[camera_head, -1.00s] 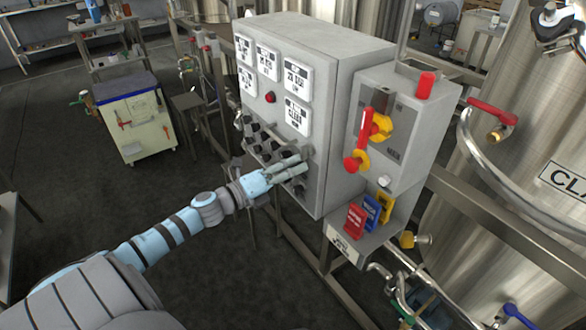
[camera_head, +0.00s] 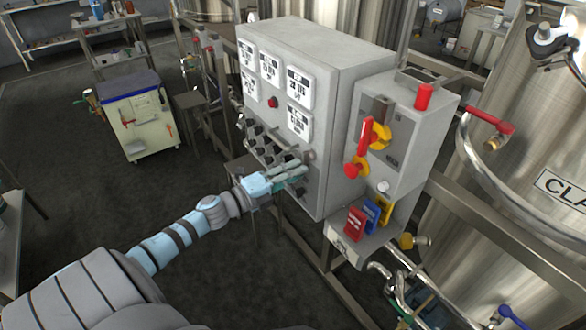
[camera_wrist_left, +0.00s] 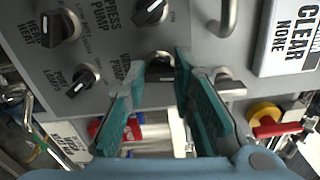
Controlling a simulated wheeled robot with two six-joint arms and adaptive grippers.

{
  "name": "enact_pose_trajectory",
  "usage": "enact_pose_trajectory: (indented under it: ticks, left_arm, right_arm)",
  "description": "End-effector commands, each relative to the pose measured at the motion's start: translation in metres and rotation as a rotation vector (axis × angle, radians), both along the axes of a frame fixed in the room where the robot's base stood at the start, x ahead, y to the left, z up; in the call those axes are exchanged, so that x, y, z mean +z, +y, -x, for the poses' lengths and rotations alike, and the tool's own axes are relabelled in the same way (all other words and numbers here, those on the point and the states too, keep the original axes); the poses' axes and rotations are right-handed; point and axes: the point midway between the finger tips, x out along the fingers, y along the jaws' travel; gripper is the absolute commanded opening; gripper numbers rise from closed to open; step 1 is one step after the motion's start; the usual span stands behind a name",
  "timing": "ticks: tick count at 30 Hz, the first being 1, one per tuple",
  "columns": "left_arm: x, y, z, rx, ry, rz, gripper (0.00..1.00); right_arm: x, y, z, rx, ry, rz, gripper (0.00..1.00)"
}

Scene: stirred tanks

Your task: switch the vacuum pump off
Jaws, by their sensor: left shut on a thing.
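The grey control panel (camera_head: 318,185) has rows of black rotary knobs on its lower face. In the left wrist view, the black vacuum pump knob (camera_wrist_left: 160,69) sits beside a label that reads partly as "VACUUM PUMP". My left gripper (camera_head: 296,170) is at the lower part of the panel and hides some of the knobs in the head view. In the left wrist view its teal-padded fingers (camera_wrist_left: 158,72) stand on both sides of the vacuum pump knob, shut on it. The knob's exact pointer direction is hard to tell. My right gripper is not in view.
Nearby knobs include the press pump knob (camera_wrist_left: 150,11) and the port lights knob (camera_wrist_left: 83,80). A metal handle (camera_wrist_left: 224,18) sticks out close by. A box with a red-and-yellow switch (camera_head: 368,140) and coloured tags (camera_head: 356,222) stands to the right.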

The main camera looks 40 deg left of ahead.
Motion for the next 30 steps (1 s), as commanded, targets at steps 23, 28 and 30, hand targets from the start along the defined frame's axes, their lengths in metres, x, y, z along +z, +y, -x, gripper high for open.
enact_pose_trajectory:
  ticks: [23, 28, 30]
  left_arm:
    - [0.002, 0.0, 0.0, -0.001, 0.175, 0.586, 0.0]
    - [0.001, 0.0, 0.0, -0.001, 0.19, 0.634, 0.0]
    - [0.001, 0.0, 0.0, -0.001, 0.193, 0.645, 0.0]
  right_arm:
    - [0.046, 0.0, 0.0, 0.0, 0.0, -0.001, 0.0]
    - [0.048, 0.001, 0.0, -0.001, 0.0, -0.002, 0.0]
    - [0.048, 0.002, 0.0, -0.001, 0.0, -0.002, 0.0]
